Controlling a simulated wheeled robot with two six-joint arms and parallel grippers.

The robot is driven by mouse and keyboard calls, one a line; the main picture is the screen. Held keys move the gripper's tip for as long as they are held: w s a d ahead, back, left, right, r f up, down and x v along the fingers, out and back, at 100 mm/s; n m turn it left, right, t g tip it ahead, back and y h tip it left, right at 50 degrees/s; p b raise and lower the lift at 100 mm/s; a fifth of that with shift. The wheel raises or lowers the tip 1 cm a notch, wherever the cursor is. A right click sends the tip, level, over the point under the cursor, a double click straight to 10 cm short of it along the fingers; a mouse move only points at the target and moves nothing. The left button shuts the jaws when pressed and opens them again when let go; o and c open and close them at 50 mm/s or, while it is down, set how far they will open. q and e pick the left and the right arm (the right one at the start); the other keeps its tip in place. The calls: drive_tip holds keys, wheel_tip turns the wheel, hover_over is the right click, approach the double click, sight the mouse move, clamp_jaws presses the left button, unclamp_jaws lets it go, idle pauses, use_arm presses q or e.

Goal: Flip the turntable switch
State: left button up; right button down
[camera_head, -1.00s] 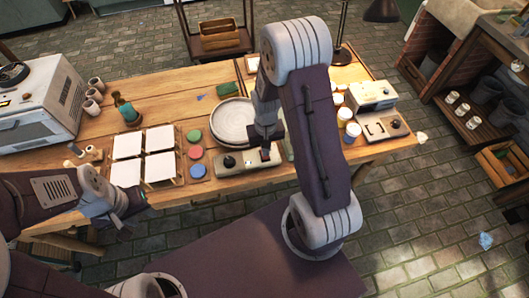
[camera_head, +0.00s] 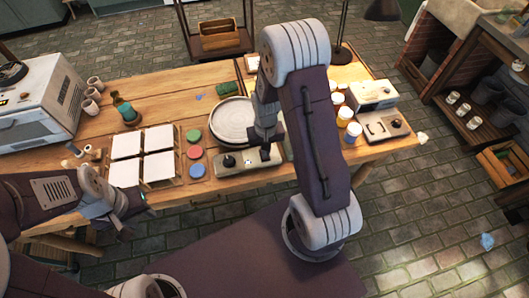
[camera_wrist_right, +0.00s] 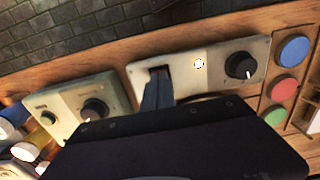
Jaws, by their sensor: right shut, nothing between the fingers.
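The turntable (camera_head: 233,120) is a pale round disc on the wooden table, with a cream control panel (camera_head: 215,172) in front of it. In the right wrist view the panel (camera_wrist_right: 215,58) carries a black knob (camera_wrist_right: 240,66), a bright white light (camera_wrist_right: 199,63) and a dark switch slot (camera_wrist_right: 160,70). My right gripper (camera_head: 267,150) is shut and empty, its tips at the switch. In the right wrist view the fingers (camera_wrist_right: 155,92) cover most of the switch, so its position is hidden. My left gripper (camera_head: 143,199) hangs near the table's front edge, away from the panel; its jaws are unclear.
Red, green and blue paint discs (camera_head: 196,171) lie left of the panel, beside white square tiles (camera_head: 126,143). A second cream device with a knob (camera_head: 383,125) stands at the right, near several paint jars (camera_head: 346,115). A white oven-like machine (camera_head: 40,105) stands at far left.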

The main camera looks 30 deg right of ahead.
drive_tip(key=shift+f, duration=0.2)
wheel_tip(320, 180, up, 7)
drive_tip(key=p, duration=0.6)
drive_tip(key=shift+p, duration=0.35)
